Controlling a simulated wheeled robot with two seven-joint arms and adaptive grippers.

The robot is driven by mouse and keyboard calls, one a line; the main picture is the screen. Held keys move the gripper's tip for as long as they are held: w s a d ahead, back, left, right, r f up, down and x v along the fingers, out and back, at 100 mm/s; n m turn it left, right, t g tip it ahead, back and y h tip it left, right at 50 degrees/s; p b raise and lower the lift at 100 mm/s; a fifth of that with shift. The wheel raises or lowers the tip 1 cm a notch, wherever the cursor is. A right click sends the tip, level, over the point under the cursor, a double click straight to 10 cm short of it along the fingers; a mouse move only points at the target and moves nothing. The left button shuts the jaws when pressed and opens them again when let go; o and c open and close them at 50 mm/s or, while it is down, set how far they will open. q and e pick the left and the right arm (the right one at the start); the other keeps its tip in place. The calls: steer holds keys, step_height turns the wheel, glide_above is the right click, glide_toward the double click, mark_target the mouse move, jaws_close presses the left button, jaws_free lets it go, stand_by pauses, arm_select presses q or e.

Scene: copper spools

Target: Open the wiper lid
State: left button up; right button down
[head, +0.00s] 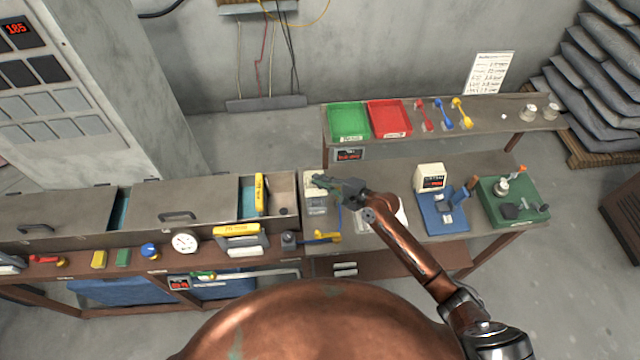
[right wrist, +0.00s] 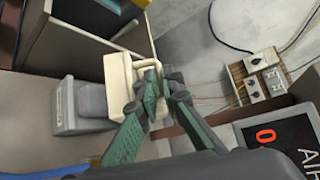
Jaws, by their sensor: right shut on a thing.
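The wiper lid shows in the right wrist view as a cream block (right wrist: 122,78) with a loop handle on its right side. My right gripper (right wrist: 155,92) is shut on that handle, its green-padded fingers around the loop. A grey housing (right wrist: 78,105) lies just left of the cream lid. In the head view, my right gripper (head: 322,183) is over a small pale box (head: 316,205) at the left end of the right bench. The gripper covers part of the box there, and I cannot tell how far the lid is raised. My left gripper is not in view.
A long grey trough with lids (head: 180,202) runs left of the bench. A yellow-handled tool (head: 261,193) stands in its open end. A white display box (head: 430,178), a blue fixture (head: 442,215) and a green fixture (head: 510,210) stand farther right. Green (head: 348,120) and red trays (head: 388,118) sit behind.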

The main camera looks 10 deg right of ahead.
steer(key=shift+w+a+r, duration=0.1)
steer(key=shift+w+r, duration=0.3)
steer(key=shift+r, duration=0.05)
steer(key=c, duration=2.4)
jaws_free()
steer(key=shift+s+f, duration=0.1)
steer(key=shift+s, duration=0.05)
steer(key=shift+s+d, duration=0.1)
steer(key=shift+d, duration=0.15)
steer(key=v, duration=1.1)
steer(key=shift+s+d, duration=0.15)
steer(key=shift+s, duration=0.1)
